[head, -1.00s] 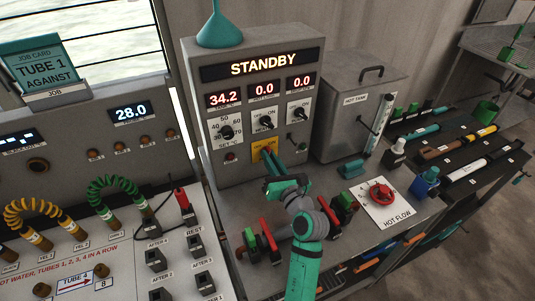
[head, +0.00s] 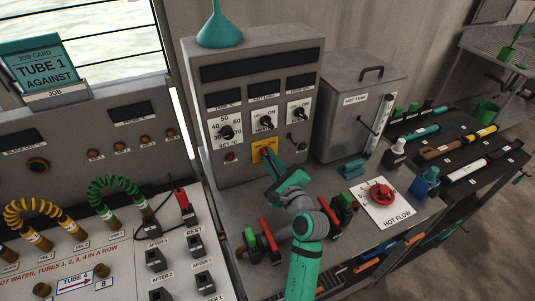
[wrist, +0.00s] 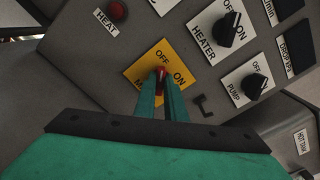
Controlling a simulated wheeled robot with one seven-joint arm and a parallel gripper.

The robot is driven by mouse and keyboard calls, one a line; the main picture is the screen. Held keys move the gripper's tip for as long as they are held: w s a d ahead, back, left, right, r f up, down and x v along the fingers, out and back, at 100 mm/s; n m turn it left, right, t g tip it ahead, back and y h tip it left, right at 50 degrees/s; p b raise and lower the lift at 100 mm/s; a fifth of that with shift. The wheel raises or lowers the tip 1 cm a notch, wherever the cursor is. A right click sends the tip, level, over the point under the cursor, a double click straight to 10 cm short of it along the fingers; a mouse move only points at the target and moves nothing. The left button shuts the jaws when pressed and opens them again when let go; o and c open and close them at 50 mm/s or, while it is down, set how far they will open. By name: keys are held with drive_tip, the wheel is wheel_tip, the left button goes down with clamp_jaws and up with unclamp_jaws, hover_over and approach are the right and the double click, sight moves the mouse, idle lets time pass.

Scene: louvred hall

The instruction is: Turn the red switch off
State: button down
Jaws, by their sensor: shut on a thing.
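The red switch (wrist: 161,73) sits on a yellow plate (wrist: 146,68) marked OFF and ON, low on the front of the grey control box (head: 240,145). In the wrist view its red lever points up toward the OFF mark. My gripper (wrist: 161,88) has its two teal fingers closed around the lever, one on each side, hiding its lower part. In the head view my gripper (head: 269,160) reaches the yellow plate from below. The displays on the box (head: 262,65) are dark.
Heater and pump knobs (wrist: 229,29) (wrist: 254,86) sit right of the switch, and a red HEAT lamp (wrist: 117,10) to its left. A bent dark hook (wrist: 203,105) is close by at the right. A red HOT FLOW valve (head: 381,193) stands on the bench.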

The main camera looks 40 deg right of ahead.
drive_tip(key=shift+f, duration=0.2)
drive_tip(key=c, duration=1.7)
unclamp_jaws()
drive_tip(key=shift+c, duration=0.2)
drive_tip(key=shift+r, duration=0.1)
drive_tip(key=v, duration=0.4)
drive_tip(key=shift+r, duration=0.1)
